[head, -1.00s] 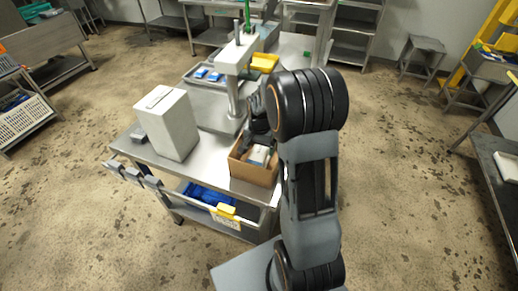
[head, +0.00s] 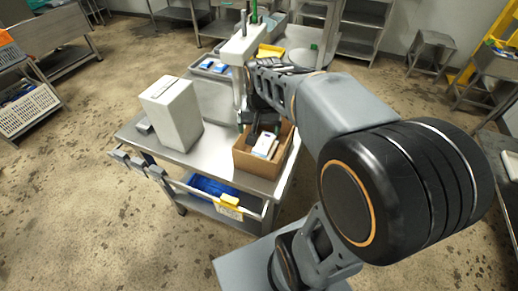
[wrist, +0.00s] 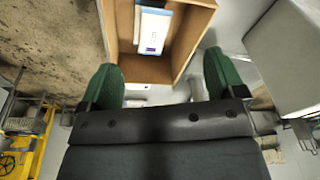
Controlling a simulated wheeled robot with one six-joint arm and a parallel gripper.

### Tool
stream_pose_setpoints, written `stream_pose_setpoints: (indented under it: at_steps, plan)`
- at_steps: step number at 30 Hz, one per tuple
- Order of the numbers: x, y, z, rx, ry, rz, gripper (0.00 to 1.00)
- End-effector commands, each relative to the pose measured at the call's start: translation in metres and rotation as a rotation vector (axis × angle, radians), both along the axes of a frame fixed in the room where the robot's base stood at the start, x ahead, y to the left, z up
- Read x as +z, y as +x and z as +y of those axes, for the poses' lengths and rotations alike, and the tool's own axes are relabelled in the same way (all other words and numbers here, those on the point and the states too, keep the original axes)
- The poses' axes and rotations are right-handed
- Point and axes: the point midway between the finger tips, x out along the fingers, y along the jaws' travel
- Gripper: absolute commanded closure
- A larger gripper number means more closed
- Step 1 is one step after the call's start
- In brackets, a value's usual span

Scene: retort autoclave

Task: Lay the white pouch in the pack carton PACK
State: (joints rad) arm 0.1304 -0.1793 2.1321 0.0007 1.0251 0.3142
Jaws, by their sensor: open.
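The open brown carton (head: 259,165) stands at the front right of the steel cart. It also shows at the top of the wrist view (wrist: 150,70). A white pouch (head: 264,146) with blue print is inside the carton; in the wrist view the pouch (wrist: 153,30) lies beyond my fingertips, apart from them. Whether it lies flat or leans on a wall is not clear. My gripper (wrist: 165,80) is open, its green fingers wide apart with nothing between them. In the head view it is at the carton's back left, partly hidden by my arm.
A white box-shaped unit (head: 172,112) stands left of the carton on the cart top. A grey post fixture (head: 240,60) rises behind it. A tray with blue packs (head: 213,66) is at the back. A blue bin (head: 208,187) sits on the lower shelf.

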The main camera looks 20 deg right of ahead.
Motion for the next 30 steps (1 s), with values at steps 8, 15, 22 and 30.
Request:
stream_pose_setpoints:
  at_steps: [8, 15, 22, 30]
  plan:
    - [0.0, -0.07, 0.035, 0.34, -0.071, -0.145, 0.11]
    - [-0.006, -0.089, 0.044, 0.44, -0.097, -0.185, 0.11]
    - [-0.006, -0.089, 0.044, 0.443, -0.097, -0.185, 0.11]
    - [-0.006, -0.089, 0.044, 0.441, -0.096, -0.184, 0.11]
